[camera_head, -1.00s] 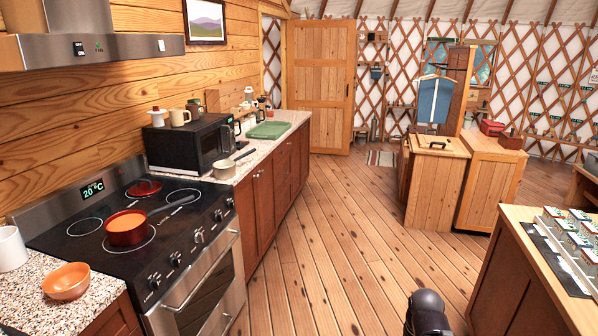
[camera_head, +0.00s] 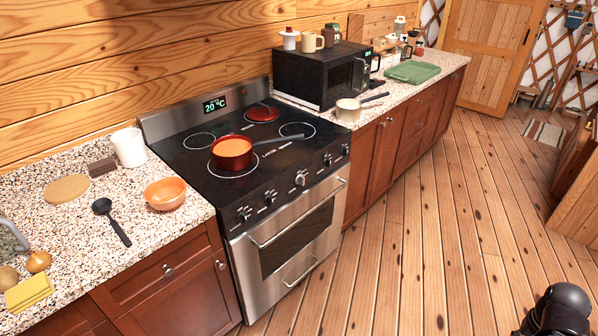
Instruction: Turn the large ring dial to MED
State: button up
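The stove (camera_head: 290,215) stands between two counter runs, with a black cooktop and a steel front. A row of several dials runs along its front edge: the left end dial (camera_head: 246,213), the one beside it (camera_head: 270,198), the middle dial (camera_head: 301,179), and the right dials (camera_head: 329,160). Their labels and pointer positions are too small to read, so I cannot tell which is the large ring dial. A red pan (camera_head: 232,153) of orange contents sits on the front left ring. My gripper's fingers are not in view; only a dark part of my arm shows at the bottom right.
An orange bowl (camera_head: 165,194) and a black ladle (camera_head: 110,221) lie on the left counter. A microwave (camera_head: 322,75) and a small pot (camera_head: 348,109) stand on the right counter. The wooden floor (camera_head: 420,230) before the stove is clear.

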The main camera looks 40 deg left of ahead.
aim_at(242, 217)
jog(key=z, duration=0.05)
jog(key=i, duration=1.25)
jog(key=z, duration=0.8)
jog(key=k, duration=0.1)
jog(key=u, duration=3.15)
jog(key=i, duration=0.3)
